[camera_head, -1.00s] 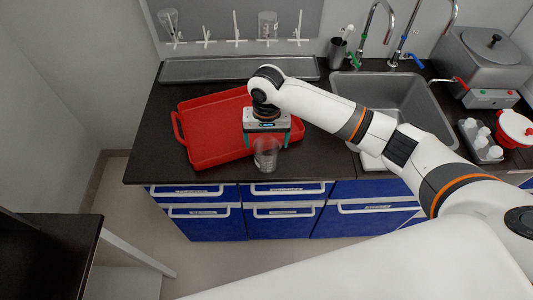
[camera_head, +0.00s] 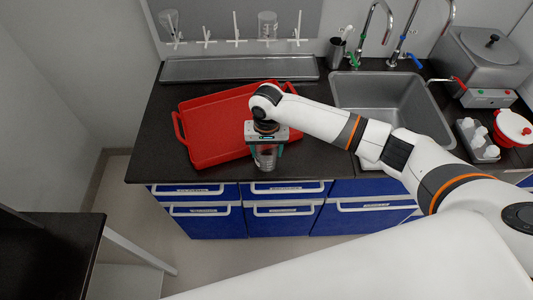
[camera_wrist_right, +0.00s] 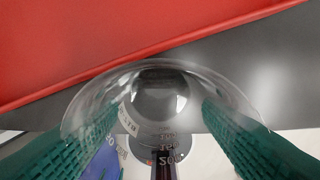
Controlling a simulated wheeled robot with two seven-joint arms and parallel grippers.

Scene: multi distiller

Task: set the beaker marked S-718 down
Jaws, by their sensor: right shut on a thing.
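A clear glass beaker (camera_head: 266,163) is near the front edge of the dark counter, just in front of the red tray (camera_head: 188,148). My right gripper (camera_head: 266,154) points down with its teal fingers closed on both sides of the beaker. In the right wrist view the round glass rim of the beaker (camera_wrist_right: 160,72) lies between the two green fingers. Printed marks show on the glass, but I cannot read S-718 with certainty. The beaker looks upright, with its base at or very close to the counter. My left gripper is not in view.
The sink (camera_head: 385,95) is right of the tray. A drying rack with glassware (camera_head: 267,25) hangs at the back above a grey metal tray (camera_head: 230,69). White bottles (camera_head: 480,140) and a grey bath (camera_head: 478,62) stand at right. The front-left counter is clear.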

